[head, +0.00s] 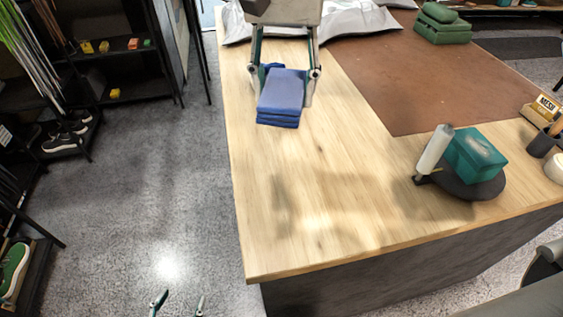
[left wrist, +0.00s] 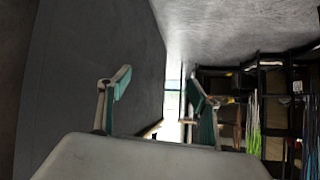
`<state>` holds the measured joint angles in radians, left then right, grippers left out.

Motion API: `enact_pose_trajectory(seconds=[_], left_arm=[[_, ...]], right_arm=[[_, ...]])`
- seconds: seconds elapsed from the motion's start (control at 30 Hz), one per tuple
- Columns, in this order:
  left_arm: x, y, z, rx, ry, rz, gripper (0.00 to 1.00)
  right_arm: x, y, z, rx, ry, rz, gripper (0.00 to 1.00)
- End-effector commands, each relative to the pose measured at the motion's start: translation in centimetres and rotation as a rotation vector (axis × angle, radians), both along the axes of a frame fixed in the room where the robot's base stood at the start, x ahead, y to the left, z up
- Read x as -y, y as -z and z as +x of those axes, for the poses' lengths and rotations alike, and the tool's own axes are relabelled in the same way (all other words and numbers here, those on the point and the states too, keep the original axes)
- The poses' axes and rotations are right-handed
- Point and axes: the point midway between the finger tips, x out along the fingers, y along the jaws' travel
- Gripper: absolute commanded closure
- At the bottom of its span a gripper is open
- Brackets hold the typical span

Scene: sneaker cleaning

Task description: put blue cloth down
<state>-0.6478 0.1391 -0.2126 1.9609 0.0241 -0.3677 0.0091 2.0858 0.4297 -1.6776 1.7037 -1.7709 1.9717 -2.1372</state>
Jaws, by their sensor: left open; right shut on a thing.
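The blue cloth (head: 281,92) is a folded stack over the far left part of the wooden table (head: 330,180). My right gripper (head: 285,72) comes in from the top of the head view and is shut on the cloth, one finger on each side. I cannot tell whether the cloth touches the table top. My left gripper (head: 178,303) is low at the bottom edge of the head view, over the floor beside the table. In the left wrist view, its two fingers (left wrist: 158,95) stand apart with nothing between them.
A brown mat (head: 405,75) bears green blocks (head: 442,24). A teal box (head: 474,155) sits on a dark round stand (head: 478,188) beside a white roller (head: 433,150). Grey-white bags (head: 350,20) lie at the back. The table's front left is clear. Shelves (head: 120,55) stand left.

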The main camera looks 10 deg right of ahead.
Motion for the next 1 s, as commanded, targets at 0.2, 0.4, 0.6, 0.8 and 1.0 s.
enact_pose_trajectory(seconds=[0.2,0.4,0.6,0.8,1.0], left_arm=[[0.0,0.5,-0.2,-0.004,0.0,0.0,0.37],[-0.1,1.3,-0.5,-0.012,0.001,0.004,0.37],[-0.1,1.2,-0.3,-0.005,0.002,0.007,0.37],[-0.2,1.0,0.0,0.002,0.002,0.01,0.37],[-0.2,1.0,0.1,0.002,0.002,0.011,0.37]], right_arm=[[-0.2,1.8,-0.2,-0.007,0.003,0.0,0.71],[-0.2,6.7,-0.3,-0.009,0.003,0.0,0.71],[-0.2,11.5,-0.3,-0.009,0.003,0.0,0.71],[-0.2,14.8,-0.2,-0.004,0.004,0.001,0.71],[-0.2,15.8,-0.2,-0.003,0.005,0.0,0.71]])
